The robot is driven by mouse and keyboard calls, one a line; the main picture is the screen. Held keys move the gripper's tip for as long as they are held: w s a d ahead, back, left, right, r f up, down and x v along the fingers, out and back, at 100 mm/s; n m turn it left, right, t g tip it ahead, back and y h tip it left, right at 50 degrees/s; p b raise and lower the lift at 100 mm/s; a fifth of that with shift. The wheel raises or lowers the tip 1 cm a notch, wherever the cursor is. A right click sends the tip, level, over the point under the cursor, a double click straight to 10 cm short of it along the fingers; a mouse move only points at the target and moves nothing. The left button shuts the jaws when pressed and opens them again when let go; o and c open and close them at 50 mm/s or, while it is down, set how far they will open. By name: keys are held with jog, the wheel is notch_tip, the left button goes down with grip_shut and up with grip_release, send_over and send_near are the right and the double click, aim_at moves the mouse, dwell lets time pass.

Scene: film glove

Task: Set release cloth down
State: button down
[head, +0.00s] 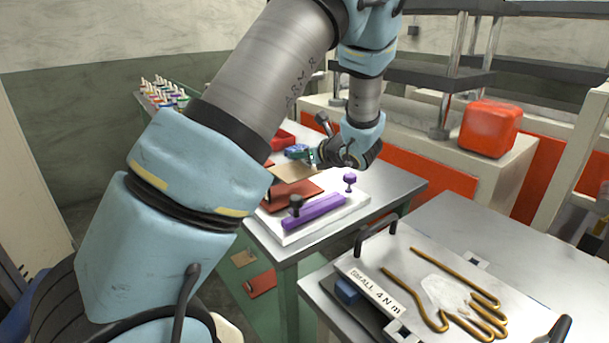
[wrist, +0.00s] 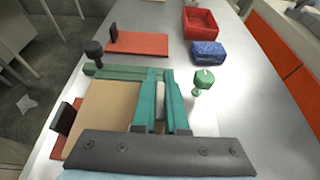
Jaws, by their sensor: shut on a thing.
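The release cloth appears to be the flat tan sheet (wrist: 103,115), which lies left of my fingers in the wrist view and also shows in the head view (head: 293,172). My gripper (wrist: 161,74) points down over the bench, and its two teal fingers are close together at the sheet's right side. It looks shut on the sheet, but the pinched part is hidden. In the head view my gripper (head: 308,155) is just above the sheet's far end. I cannot tell whether the sheet touches what is below it.
A green bar (wrist: 118,73) with a black knob (wrist: 95,50) lies near the fingertips, with a green knob (wrist: 204,78) to the right. A red plate (wrist: 140,44), blue block (wrist: 208,52) and red tray (wrist: 200,20) are beyond. A purple bar (head: 315,212) is nearer in the head view.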

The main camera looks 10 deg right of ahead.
aim_at(300, 171)
jog(key=shift+f+p, duration=0.45)
jog(key=shift+f, duration=2.15)
jog(key=shift+f, duration=0.1)
jog(key=shift+f, duration=0.15)
jog(key=c, duration=1)
grip_release()
jog(key=shift+o, duration=0.2)
